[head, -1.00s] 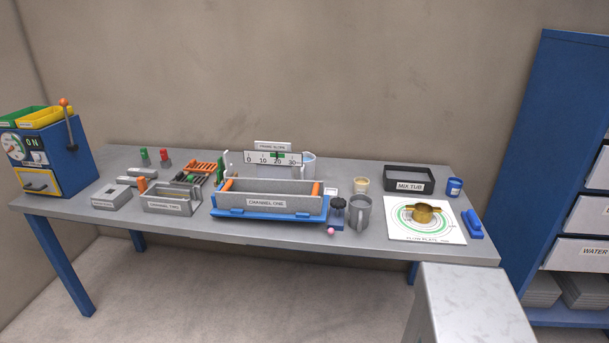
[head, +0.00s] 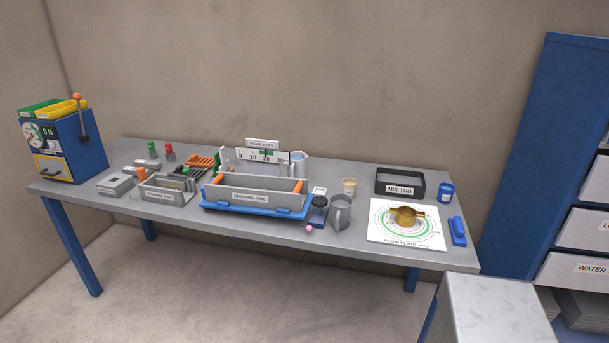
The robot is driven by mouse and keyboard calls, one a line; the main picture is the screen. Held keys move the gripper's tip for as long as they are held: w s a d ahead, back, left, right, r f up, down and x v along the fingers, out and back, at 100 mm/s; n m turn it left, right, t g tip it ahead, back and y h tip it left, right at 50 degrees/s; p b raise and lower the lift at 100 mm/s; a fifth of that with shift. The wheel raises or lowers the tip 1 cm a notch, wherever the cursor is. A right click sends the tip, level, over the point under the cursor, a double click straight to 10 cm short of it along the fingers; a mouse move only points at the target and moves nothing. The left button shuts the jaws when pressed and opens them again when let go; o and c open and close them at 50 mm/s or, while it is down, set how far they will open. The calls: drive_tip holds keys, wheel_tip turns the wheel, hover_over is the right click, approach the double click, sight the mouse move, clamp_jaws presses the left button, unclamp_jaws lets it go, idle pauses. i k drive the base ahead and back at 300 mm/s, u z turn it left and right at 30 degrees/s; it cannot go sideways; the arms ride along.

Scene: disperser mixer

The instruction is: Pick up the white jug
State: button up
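A pale jug (head: 299,165) with a bluish interior stands at the back of the table, just right of the gauge panel. It looks like the white jug, and its lower part is hidden behind the Channel One trough. A grey mug-like jug (head: 340,212) with a handle stands nearer the front edge, right of the trough. My gripper is not in view.
The Channel One trough (head: 254,198) on its blue base and the gauge panel (head: 262,157) stand in front and left of the pale jug. A small cream cup (head: 349,187), mix tub (head: 399,184) and flow plate (head: 406,239) are to the right. A pale block (head: 490,305) stands near front right.

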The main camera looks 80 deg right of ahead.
sight(298, 169)
drive_tip(key=z, duration=0.05)
drive_tip(key=k, duration=2.2)
drive_tip(key=z, duration=1.05)
drive_tip(key=i, duration=1)
drive_tip(key=u, duration=0.05)
